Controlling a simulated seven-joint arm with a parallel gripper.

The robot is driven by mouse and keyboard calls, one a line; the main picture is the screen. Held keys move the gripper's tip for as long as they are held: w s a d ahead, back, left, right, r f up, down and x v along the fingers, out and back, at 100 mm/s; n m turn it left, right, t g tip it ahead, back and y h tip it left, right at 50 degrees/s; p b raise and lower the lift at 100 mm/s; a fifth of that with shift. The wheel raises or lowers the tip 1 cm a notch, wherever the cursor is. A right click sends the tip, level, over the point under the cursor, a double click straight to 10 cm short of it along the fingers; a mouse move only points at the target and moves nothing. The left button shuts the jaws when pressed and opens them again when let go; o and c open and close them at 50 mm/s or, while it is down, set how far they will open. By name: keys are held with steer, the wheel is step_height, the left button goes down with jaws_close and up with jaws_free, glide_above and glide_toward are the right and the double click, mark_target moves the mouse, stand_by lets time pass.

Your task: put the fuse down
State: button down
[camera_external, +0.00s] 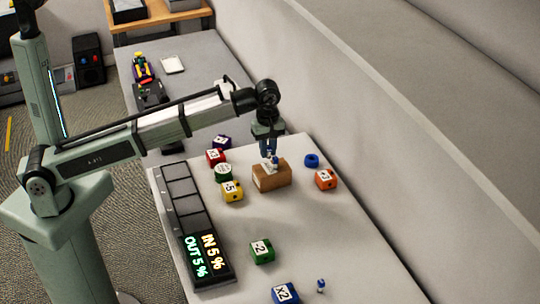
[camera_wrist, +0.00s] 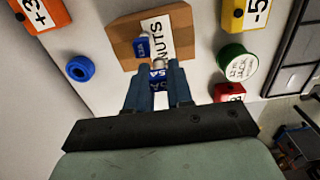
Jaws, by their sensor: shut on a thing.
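My gripper (camera_external: 270,157) is over the brown cardboard box (camera_external: 271,178) on the table. In the wrist view my gripper (camera_wrist: 158,88) is shut on a small fuse (camera_wrist: 157,66), blue with a silver end. The box shows there just beyond the fingertips (camera_wrist: 122,40), with a white label reading "NUTS". A second small blue piece with white marks (camera_wrist: 143,47) shows against the box. I cannot tell whether the held fuse touches the box. Another small blue fuse-like piece (camera_external: 320,286) stands at the near end of the table.
A blue ring (camera_external: 312,160) and an orange block (camera_external: 326,179) lie right of the box. Yellow (camera_external: 232,191) and red (camera_external: 215,157) blocks stand left. A green block (camera_external: 262,251) and a blue block (camera_external: 286,293) are nearer. A dark compartment tray (camera_external: 182,205) lines the left edge.

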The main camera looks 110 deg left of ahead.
mark_target(268, 156)
steer(key=shift+f, duration=1.55)
steer(key=shift+f, duration=0.15)
steer(key=c, duration=1)
jaws_free()
step_height(268, 156, up, 12)
steer(key=shift+r, duration=0.15)
